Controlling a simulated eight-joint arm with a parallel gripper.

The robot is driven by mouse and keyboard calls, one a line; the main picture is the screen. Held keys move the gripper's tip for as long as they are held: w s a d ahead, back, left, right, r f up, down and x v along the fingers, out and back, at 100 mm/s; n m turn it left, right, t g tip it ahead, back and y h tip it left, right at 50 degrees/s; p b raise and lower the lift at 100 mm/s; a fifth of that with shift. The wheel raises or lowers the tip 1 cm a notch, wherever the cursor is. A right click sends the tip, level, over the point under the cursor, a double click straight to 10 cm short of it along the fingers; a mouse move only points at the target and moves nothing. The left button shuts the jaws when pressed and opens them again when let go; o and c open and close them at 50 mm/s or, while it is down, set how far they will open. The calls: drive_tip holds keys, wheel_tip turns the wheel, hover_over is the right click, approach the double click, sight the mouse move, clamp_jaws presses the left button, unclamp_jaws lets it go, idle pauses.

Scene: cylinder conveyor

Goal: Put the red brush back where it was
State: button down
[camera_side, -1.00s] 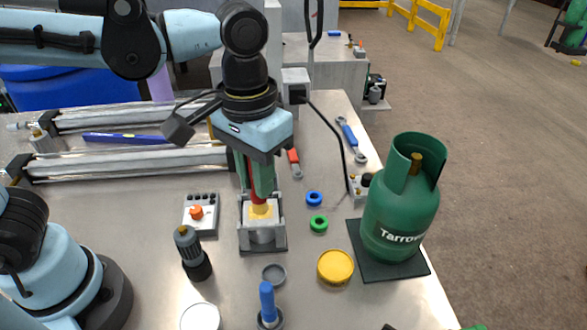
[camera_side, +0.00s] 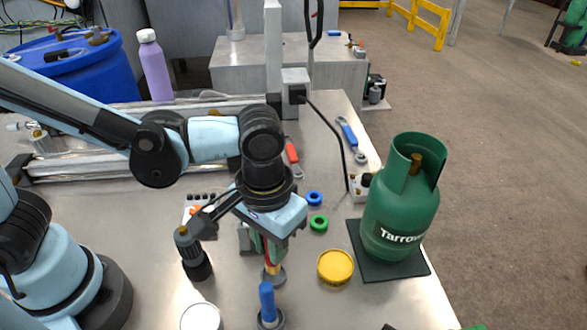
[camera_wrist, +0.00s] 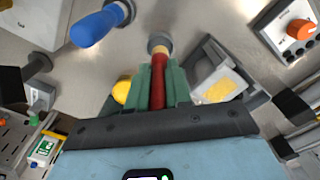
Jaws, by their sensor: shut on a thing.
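My gripper (camera_side: 268,254) has green fingers shut on the red brush (camera_side: 270,264). In the wrist view the red brush (camera_wrist: 158,82) lies between the two green fingers (camera_wrist: 157,72), its tan end pointing away from me. That end is at a small round grey holder (camera_side: 275,277), which also shows in the wrist view (camera_wrist: 158,40). I cannot tell whether the tip is inside the holder or just above it. The grey block with a yellow pad (camera_wrist: 216,88) is beside the brush; in the side view my gripper mostly hides it.
A blue-handled brush (camera_side: 267,300) stands upright in a similar holder close in front. A yellow lid (camera_side: 335,266) lies to the right, a dark bottle (camera_side: 190,252) stands left. The green gas cylinder (camera_side: 402,210) stands on a dark mat farther right.

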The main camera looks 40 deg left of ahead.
drive_tip(key=shift+f, duration=1.3)
drive_tip(key=shift+f, duration=0.15)
drive_tip(key=c, duration=1)
unclamp_jaws()
drive_tip(key=shift+c, duration=0.2)
wheel_tip(320, 180, up, 12)
drive_tip(key=shift+r, duration=0.1)
drive_tip(key=w+a+f+t, duration=0.1)
drive_tip(key=w+a+t, duration=0.1)
drive_tip(key=a, duration=0.8)
drive_tip(key=w+a+f+t, duration=0.1)
drive_tip(key=a+t, duration=0.4)
drive_tip(key=a, duration=0.5)
drive_tip(key=shift+w+f, duration=0.3)
drive_tip(key=shift+w, duration=0.35)
drive_tip(key=shift+d, duration=0.1)
